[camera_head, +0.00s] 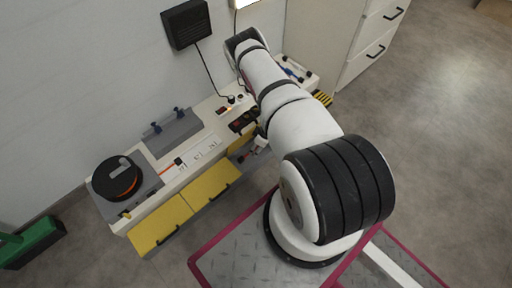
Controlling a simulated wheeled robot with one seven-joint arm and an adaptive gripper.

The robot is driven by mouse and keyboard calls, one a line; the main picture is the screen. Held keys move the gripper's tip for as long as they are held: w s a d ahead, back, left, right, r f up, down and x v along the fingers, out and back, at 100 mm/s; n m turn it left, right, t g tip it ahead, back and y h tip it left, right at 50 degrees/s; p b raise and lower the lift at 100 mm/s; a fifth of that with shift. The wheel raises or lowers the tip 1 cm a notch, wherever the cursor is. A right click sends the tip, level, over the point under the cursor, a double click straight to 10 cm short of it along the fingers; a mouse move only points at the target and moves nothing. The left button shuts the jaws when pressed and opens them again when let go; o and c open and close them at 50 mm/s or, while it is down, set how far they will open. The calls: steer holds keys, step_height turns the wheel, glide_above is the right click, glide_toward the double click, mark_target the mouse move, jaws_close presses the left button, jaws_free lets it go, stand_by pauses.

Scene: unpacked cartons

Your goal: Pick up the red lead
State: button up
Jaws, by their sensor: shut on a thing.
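My gripper (250,155) shows small and partly hidden beside my white arm, in front of the bench edge near the right end of the yellow drawers. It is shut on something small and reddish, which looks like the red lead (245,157). Most of the lead is hidden or too small to make out. My arm covers the part of the bench behind it.
The long white bench (205,150) stands along the wall, with yellow drawers (162,224) below. It bears a black round reel (118,178), a grey clamp-like block (172,132) and sockets. A grey cabinet (325,35) stands at the back. The floor at right is clear.

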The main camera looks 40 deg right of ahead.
steer(key=shift+s+d+r+p, duration=0.25)
steer(key=shift+s+d+p, duration=0.05)
steer(key=shift+d+p, duration=0.15)
jaws_close()
step_height(320, 180, up, 7)
steer(key=p, duration=0.3)
steer(key=shift+p, duration=0.4)
steer(key=s+p, duration=0.5)
steer(key=s, duration=1.4)
steer(key=shift+s+f, duration=0.25)
steer(key=shift+f, duration=0.2)
steer(key=w+a+r, duration=0.7)
steer(key=w+a, duration=0.1)
steer(key=w, duration=0.4)
steer(key=w+a+r+p, duration=0.1)
steer(key=w+a+r, duration=0.7)
steer(key=w, duration=0.5)
steer(key=w+a+r+p, duration=0.1)
steer(key=w+a+r, duration=0.6)
steer(key=w+a, duration=0.3)
steer(key=w, duration=0.3)
steer(key=shift+r, duration=0.4)
